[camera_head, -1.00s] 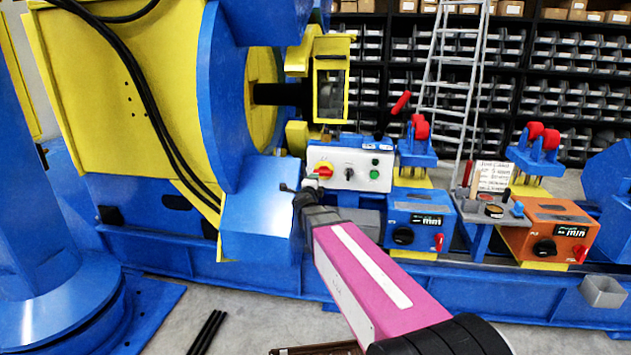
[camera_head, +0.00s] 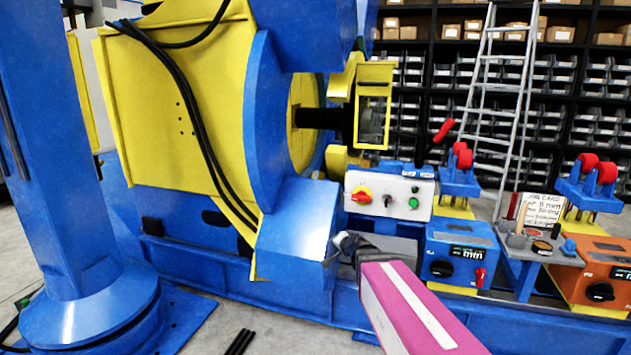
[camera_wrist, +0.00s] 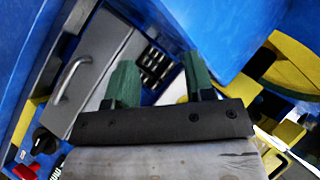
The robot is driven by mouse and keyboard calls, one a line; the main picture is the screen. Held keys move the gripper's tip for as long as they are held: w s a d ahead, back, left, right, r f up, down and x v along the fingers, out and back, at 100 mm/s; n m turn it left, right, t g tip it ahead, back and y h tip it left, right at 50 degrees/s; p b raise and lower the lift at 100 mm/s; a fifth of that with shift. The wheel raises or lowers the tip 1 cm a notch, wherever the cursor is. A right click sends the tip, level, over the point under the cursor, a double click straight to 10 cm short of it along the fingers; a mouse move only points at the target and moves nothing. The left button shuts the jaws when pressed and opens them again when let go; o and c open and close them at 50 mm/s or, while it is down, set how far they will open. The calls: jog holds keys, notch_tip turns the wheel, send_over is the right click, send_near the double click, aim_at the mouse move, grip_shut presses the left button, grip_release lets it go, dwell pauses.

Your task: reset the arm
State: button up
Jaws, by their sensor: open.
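My arm reaches in from the bottom of the head view, with a pink and white link. My gripper (camera_head: 345,240) is at its far end, beside the blue box-shaped block (camera_head: 295,225) at the foot of the positioner and below the white control box (camera_head: 390,194). In the wrist view my gripper (camera_wrist: 157,85) shows two green fingers spread apart with nothing between them. The control box has a red and yellow switch, a black knob and a green button. The tilting positioner (camera_head: 180,110) is yellow and blue, with black cables on its side.
A blue unit (camera_head: 458,255) and an orange unit (camera_head: 600,280) with black knobs stand on the blue rail to the right. A small tool table (camera_head: 530,250) with a card is between them. A ladder (camera_head: 497,110) leans at the shelves. A blue column (camera_head: 65,170) stands left.

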jog(key=s+d+f+n+g+h, duration=0.1)
jog(key=s+d+f+n+g, duration=0.2)
jog(key=s, duration=0.7)
jog(key=s+d+f+n+g+h, duration=0.2)
jog(key=s+d+f+n+g, duration=0.2)
jog(key=s+d+f+g, duration=0.2)
jog(key=s+f+g, duration=0.2)
jog(key=s, duration=0.2)
jog(key=shift+s+d+f+g+h, duration=0.3)
jog(key=shift+s+d+g, duration=0.05)
jog(key=shift+g, duration=0.05)
